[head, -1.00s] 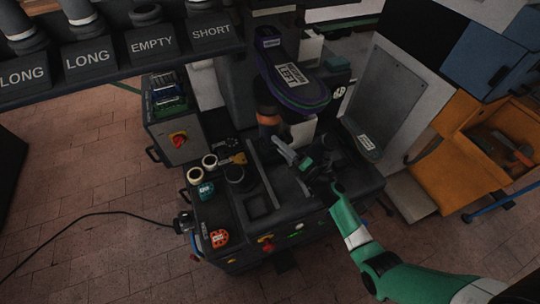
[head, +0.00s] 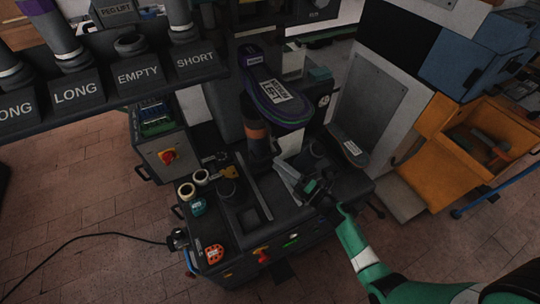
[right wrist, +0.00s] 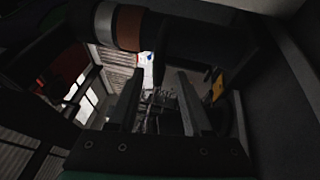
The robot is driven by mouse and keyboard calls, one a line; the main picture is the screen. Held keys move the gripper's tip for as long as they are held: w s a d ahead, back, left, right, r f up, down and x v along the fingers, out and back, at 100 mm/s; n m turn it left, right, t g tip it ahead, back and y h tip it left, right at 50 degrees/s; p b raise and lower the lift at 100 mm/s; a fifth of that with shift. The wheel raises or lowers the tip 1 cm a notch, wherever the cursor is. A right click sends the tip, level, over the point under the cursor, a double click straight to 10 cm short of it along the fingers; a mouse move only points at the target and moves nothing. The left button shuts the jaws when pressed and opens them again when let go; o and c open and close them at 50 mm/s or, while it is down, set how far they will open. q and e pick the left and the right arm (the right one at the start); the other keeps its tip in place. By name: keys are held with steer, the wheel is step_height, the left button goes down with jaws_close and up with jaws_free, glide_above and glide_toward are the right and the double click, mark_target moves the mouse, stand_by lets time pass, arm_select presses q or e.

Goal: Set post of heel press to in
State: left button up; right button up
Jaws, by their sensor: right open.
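The heel press (head: 225,95) stands in the middle of the head view. Its dark upright post (head: 256,131) has an orange band and carries a purple-edged shoe form (head: 278,98) marked LEFT. My right gripper (head: 284,172), on the green arm, is low and to the right of the post over the machine's dark deck. In the right wrist view its two fingers (right wrist: 158,80) are apart with nothing held between them. A dark cylinder with orange and light bands (right wrist: 120,27), apparently the post, crosses beyond the fingers at the top. My left gripper is out of view.
A rack (head: 120,85) with pegs labelled LONG, EMPTY and SHORT hangs at upper left. Tape rolls (head: 193,184) and small tools lie on the deck's left side. An orange cabinet (head: 480,135) with an open drawer stands at right. A cable (head: 90,240) crosses the floor.

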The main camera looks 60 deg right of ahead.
steer(key=s+f, duration=0.1)
steer(key=s, duration=0.5)
steer(key=shift+a+p, duration=0.35)
steer(key=shift+p, duration=0.05)
steer(key=shift+w, duration=0.1)
